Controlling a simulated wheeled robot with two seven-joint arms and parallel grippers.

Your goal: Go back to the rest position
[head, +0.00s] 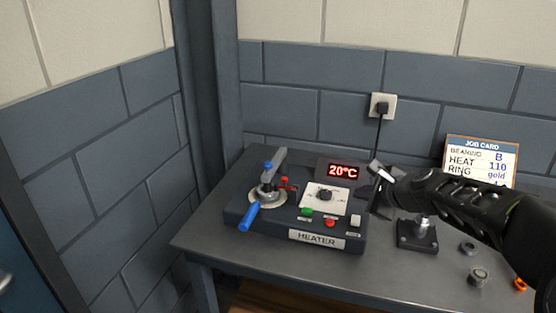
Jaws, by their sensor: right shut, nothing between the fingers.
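My right gripper (377,184) comes in from the right and hangs over the right edge of the heater. It is shut and empty. My left gripper is not in view.
The grey table (215,240) has its left edge near the wall. A black block with a metal post (417,235) stands right of the heater. Small rings (478,274) lie at the right. A job card (481,157) stands at the back. A cable runs to a wall socket (383,105).

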